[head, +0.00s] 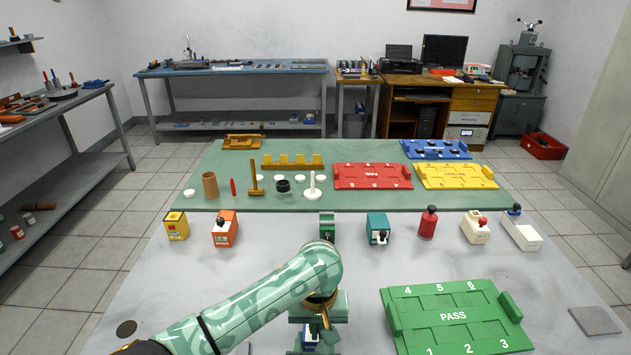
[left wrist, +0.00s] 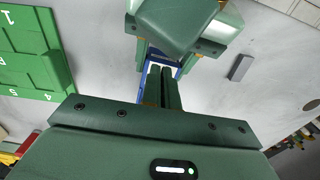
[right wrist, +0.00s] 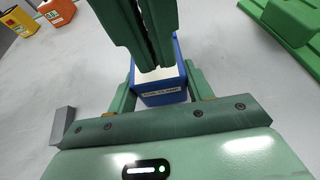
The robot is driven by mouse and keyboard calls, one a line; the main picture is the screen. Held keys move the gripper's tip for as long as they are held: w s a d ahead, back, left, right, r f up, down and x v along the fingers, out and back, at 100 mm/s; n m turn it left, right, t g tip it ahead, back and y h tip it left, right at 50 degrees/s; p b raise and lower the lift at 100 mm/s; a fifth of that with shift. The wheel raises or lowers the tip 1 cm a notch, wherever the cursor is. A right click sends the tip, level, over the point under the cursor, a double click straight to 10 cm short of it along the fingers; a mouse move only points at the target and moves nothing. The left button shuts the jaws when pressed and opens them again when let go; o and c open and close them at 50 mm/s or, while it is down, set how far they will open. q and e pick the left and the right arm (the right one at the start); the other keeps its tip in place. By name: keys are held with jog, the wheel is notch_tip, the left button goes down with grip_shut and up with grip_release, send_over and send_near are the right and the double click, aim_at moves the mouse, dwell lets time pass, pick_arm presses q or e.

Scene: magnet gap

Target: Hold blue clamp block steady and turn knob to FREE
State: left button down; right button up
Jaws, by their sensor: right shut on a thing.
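The blue clamp block (right wrist: 163,92) has a pale top and a white label too small to read surely. It shows in the right wrist view between the fingers of my right gripper (right wrist: 160,84), one on each side, shut on it. My left gripper (right wrist: 152,66) comes down over the block's top, its two fingers close together. In the left wrist view these fingers (left wrist: 162,74) point at the blue-edged block. The knob is hidden behind them, so I cannot tell whether they grip it. In the head view my left arm covers much of the block (head: 308,340).
A green PASS tray (head: 455,316) lies right of the block, with a grey square pad (head: 595,321) beyond it. A row of small devices, including an orange box (head: 225,230) and a red bottle (head: 428,224), stands behind.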

pick_arm(q)
jog(key=shift+w+d, duration=0.15)
dwell(0.3)
notch_tip(320, 180, up, 6)
jog(key=shift+s+d, duration=0.2)
jog(key=shift+s, duration=0.25)
jog(key=shift+a, duration=0.1)
notch_tip(320, 180, down, 6)
jog(key=a, duration=0.2)
jog(key=shift+w, duration=0.2)
dwell(0.7)
